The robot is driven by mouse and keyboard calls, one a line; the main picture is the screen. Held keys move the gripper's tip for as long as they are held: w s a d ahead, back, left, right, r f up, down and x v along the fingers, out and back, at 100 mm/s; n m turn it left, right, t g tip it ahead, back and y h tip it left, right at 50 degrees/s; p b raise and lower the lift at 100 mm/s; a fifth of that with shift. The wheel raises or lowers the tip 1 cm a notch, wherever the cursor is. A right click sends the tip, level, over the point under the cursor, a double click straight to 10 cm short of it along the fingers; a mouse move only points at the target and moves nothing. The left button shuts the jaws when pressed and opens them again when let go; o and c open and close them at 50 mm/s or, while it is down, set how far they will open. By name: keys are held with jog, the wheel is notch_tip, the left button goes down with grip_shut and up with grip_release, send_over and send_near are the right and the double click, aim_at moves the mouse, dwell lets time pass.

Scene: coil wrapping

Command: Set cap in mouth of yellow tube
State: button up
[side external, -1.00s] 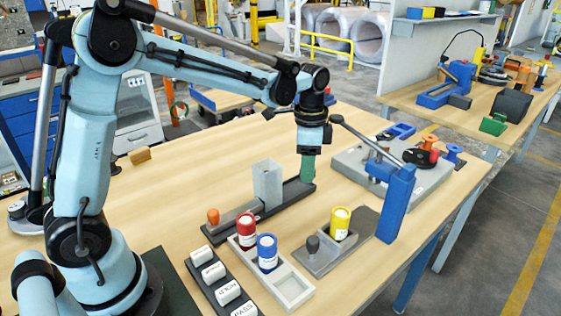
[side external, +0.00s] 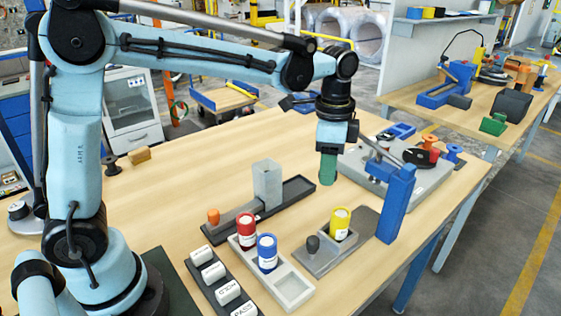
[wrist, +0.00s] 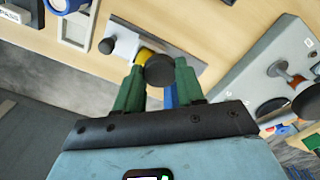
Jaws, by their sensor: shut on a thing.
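The yellow tube (side external: 340,223) stands upright in a grey holder (side external: 318,258) on the table. In the wrist view, part of the yellow tube (wrist: 144,54) shows just behind the cap. The cap (wrist: 160,70), a dark grey disc, sits between the green fingertips of my gripper (wrist: 158,73), which is shut on it. In the side view my gripper (side external: 328,170) hangs pointing down, above and a little behind the yellow tube and apart from it. The cap cannot be made out in the side view.
A red tube (side external: 247,231) and a blue tube (side external: 267,252) stand in a grey tray left of the yellow tube. A blue lever post (side external: 396,200) stands close on its right. A dark rail with a tall grey block (side external: 267,182) lies behind.

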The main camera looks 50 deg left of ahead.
jog(key=d+r, duration=0.1)
jog(key=d+r+m, duration=0.1)
jog(key=d, duration=0.1)
jog(key=d+r+m, duration=0.1)
jog(key=d, duration=0.1)
jog(key=shift+s, duration=0.3)
jog(key=shift+f, duration=0.1)
jog(key=shift+f, duration=2.9)
jog(key=shift+f, duration=0.8)
jog(key=o, duration=1.1)
jog(key=shift+r, duration=0.1)
notch_tip(320, 180, up, 12)
